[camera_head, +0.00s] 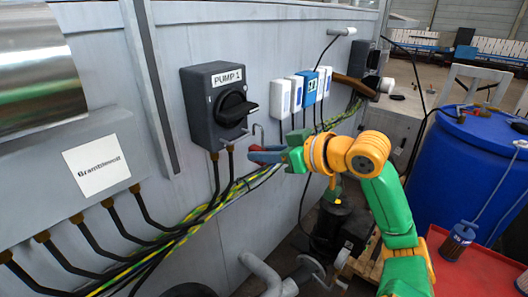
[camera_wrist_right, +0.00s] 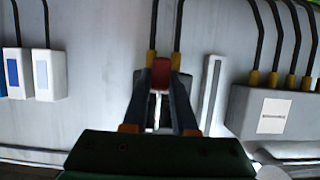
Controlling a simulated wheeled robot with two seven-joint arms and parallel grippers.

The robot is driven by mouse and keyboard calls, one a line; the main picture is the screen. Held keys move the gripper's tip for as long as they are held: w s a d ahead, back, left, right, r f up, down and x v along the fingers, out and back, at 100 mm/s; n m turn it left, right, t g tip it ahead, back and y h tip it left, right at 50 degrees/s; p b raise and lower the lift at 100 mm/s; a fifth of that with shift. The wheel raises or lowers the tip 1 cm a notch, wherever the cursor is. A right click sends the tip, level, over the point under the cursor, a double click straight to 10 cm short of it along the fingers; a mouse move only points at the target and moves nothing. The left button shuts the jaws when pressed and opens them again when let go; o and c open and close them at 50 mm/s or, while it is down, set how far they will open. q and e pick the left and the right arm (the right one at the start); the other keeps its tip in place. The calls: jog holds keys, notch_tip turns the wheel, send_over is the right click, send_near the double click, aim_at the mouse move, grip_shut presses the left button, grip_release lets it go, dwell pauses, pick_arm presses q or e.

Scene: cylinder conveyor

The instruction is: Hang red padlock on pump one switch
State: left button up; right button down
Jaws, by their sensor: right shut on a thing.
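The pump one switch is a dark grey box (camera_head: 215,105) on the grey wall in the head view, with a "PUMP 1" label and a black handle (camera_head: 237,108). My right gripper (camera_head: 262,152) is below and right of the handle. It is shut on the red padlock, which shows between the fingertips in the wrist view (camera_wrist_right: 161,72). In the head view the padlock's body is mostly hidden by the fingers; its thin metal shackle (camera_head: 257,130) stands up, close to the handle. I cannot tell whether the shackle touches the switch. My left gripper is not in view.
Several white and blue boxes (camera_head: 281,97) are on the wall right of the switch. Cables (camera_head: 230,192) run under the switch, and a labelled grey box (camera_head: 85,135) is at left. A blue barrel (camera_head: 465,150) and a red surface (camera_head: 480,270) are at right.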

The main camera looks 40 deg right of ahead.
aim_at(255, 146)
jog(key=shift+w, duration=0.1)
jog(key=shift+w+a+r+p, duration=0.1)
jog(key=shift+w+p, duration=1)
jog(key=shift+w, duration=0.3)
jog(key=shift+w+p, duration=0.3)
jog(key=shift+w, duration=0.2)
jog(key=shift+a, duration=0.1)
jog(key=shift+f, duration=0.25)
notch_tip(255, 146, down, 3)
jog(key=shift+r+b, duration=0.2)
jog(key=shift+b, duration=0.85)
